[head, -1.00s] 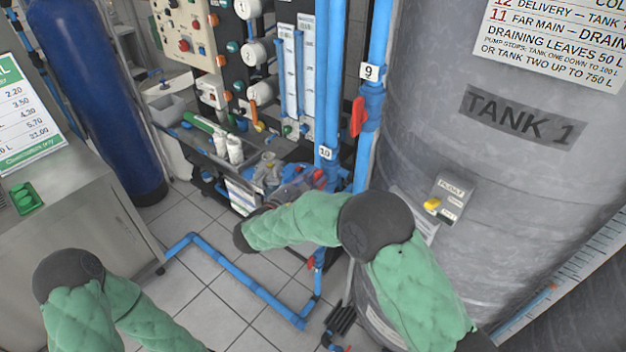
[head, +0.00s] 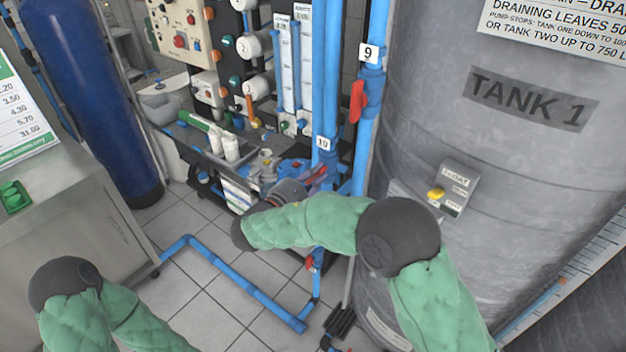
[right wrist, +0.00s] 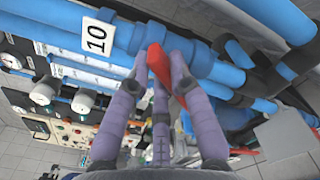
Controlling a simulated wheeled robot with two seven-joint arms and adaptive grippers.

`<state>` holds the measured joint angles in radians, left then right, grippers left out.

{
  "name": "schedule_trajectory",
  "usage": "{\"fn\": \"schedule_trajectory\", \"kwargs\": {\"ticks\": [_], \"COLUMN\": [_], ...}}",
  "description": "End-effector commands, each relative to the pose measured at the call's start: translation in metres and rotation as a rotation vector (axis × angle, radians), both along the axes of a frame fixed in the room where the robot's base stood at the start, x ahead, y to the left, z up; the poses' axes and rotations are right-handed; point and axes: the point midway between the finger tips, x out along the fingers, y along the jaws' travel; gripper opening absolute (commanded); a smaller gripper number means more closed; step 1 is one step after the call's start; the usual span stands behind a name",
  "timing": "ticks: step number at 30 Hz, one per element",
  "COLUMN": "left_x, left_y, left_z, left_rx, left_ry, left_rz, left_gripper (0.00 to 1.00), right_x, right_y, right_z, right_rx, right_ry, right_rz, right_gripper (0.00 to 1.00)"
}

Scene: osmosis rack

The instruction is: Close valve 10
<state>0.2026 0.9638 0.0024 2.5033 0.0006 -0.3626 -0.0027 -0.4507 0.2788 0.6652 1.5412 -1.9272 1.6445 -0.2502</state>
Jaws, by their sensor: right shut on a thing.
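Valve 10 is on a vertical blue pipe, marked by a white "10" tag (head: 323,143) that also shows in the right wrist view (right wrist: 97,38). Its red handle (right wrist: 155,62) lies at a steep angle across the blue pipe in the right wrist view. My right gripper (right wrist: 167,72) is shut on this handle, with purple-grey fingers on both sides of it. In the head view my right gripper (head: 312,180) is just below the tag, partly hidden by my green-sleeved arm. My left gripper is out of view; only its arm shows at lower left.
Valve 9, with a red handle (head: 357,100) along its pipe, is close at the upper right. The grey tank 1 (head: 470,160) stands right of the pipes. A blue floor pipe (head: 235,282) runs below. A gauge panel (head: 235,60) is behind.

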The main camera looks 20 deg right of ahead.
Motion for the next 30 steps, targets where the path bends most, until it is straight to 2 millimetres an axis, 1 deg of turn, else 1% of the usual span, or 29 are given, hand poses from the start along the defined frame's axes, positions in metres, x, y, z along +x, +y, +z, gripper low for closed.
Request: {"fn": "schedule_trajectory", "kwargs": {"ticks": [1, 9, 15, 21, 30], "left_x": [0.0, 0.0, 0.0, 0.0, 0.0], "left_y": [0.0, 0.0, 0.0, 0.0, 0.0], "left_z": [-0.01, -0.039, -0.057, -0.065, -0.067], "left_rx": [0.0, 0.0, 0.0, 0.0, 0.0], "left_ry": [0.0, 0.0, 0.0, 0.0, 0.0], "left_rz": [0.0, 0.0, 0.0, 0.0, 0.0], "left_gripper": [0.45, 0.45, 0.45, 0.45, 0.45], "right_x": [-0.001, -0.005, -0.007, -0.009, -0.01], "right_y": [-0.001, -0.003, -0.005, -0.006, -0.007], "right_z": [-0.005, -0.009, -0.011, -0.013, -0.015], "right_rx": [0.029, 0.187, 0.304, 0.412, 0.535], "right_ry": [-0.037, -0.238, -0.387, -0.526, -0.682], "right_rz": [0.0, 0.001, 0.001, 0.001, 0.0], "right_gripper": [0.0, 0.0, 0.0, 0.0, 0.0]}}
